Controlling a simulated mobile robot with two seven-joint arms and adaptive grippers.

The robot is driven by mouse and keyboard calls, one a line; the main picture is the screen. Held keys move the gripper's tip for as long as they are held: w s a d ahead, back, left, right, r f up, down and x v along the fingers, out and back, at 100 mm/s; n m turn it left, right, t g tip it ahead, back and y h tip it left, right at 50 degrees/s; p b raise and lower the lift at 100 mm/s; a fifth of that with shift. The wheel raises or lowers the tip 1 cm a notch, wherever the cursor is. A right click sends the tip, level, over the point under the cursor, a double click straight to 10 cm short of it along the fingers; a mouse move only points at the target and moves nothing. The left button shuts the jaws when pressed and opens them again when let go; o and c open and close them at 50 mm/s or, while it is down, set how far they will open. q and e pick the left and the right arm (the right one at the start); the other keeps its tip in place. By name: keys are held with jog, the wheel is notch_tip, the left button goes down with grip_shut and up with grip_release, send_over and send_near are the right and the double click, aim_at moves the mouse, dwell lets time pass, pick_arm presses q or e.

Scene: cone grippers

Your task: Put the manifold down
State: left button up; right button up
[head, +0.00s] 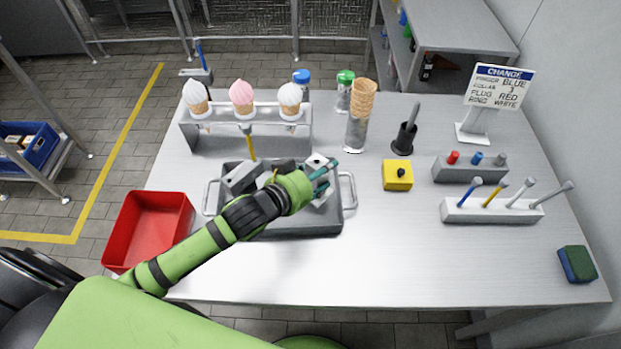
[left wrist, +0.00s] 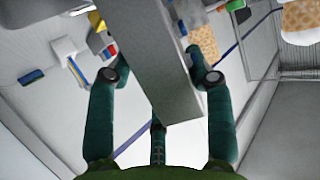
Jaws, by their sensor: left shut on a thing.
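The manifold is a grey block (left wrist: 150,55), seen in the left wrist view between the dark green fingers of my left gripper (left wrist: 158,78). The fingers press on its two sides. In the head view my left gripper (head: 322,173) is over the right half of the grey tray (head: 290,229), with grey parts of the block (head: 316,160) showing beside the fingers. The hand hides much of the block and the tray's inside. I cannot tell whether the block touches the tray floor. My right gripper is not in view.
Another grey block (head: 241,178) lies in the tray's left half. A red bin (head: 150,228) is at left, an ice-cream cone rack (head: 190,137) behind. A yellow button box (head: 397,176), a plug holder (head: 468,175) and a tool holder (head: 490,212) are at right.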

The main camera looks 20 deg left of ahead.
aim_at(313, 182)
pick_arm(q)
jog(key=shift+w+a+f, duration=0.2)
jog(key=shift+a+f, duration=0.05)
jog(key=shift+a, duration=0.2)
jog(key=shift+w+a+f, duration=0.2)
jog(key=shift+a+f, duration=0.05)
jog(key=shift+a, duration=0.15)
jog(key=shift+f+p, duration=0.3)
jog(key=shift+f, duration=1.75)
jog(key=shift+f, duration=0.1)
jog(key=o, duration=1.3)
jog(key=shift+o, duration=0.2)
jog(key=shift+s, duration=0.1)
jog(key=b+v, duration=0.1)
jog(key=v, duration=1.1)
